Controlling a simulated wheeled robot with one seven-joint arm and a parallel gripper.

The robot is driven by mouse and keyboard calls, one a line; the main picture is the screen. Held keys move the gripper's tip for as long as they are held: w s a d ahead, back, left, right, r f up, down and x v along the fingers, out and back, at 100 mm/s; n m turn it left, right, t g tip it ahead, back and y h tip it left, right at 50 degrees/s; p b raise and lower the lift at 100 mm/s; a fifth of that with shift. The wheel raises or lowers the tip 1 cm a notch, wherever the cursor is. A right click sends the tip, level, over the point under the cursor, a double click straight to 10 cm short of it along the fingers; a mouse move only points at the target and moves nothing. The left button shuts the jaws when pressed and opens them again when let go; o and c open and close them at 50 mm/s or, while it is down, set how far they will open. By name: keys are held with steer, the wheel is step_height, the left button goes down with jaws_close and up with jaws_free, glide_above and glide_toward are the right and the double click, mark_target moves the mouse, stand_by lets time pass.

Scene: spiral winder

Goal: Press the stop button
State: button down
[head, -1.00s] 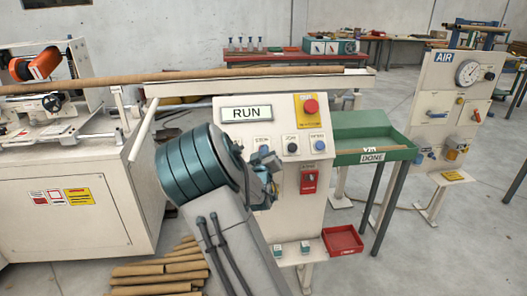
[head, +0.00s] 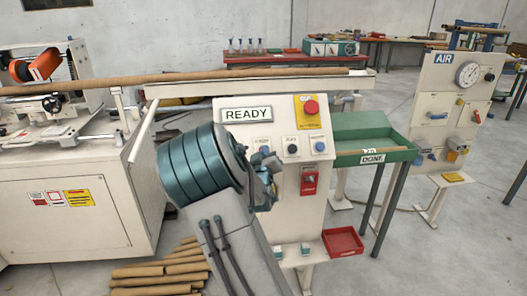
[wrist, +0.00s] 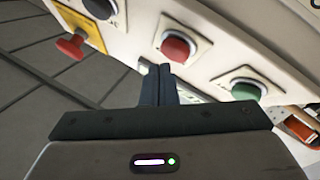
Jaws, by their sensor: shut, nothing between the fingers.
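The display on the control panel (head: 240,180) reads READY. In the wrist view a round red button (wrist: 177,48) on a pale plate lies just beyond my gripper (wrist: 160,72). My gripper is shut and empty, its fingertips close to the red button's lower left edge. I cannot tell whether they touch it.
A green button (wrist: 246,88) sits to the right of the red one in the wrist view. A red mushroom knob (head: 311,107) on a yellow plate, a black button (head: 292,149) and a blue button (head: 319,146) are on the panel. A green tray (head: 400,155) stands right.

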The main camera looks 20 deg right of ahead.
steer(key=shift+s+r, duration=0.1)
steer(key=s+r+p, duration=0.1)
steer(key=s, duration=0.1)
steer(key=s+a+r+p, duration=0.1)
steer(key=r, duration=0.1)
steer(key=shift+s+a+r, duration=0.1)
steer(key=shift+s, duration=0.25)
stand_by(0.9)
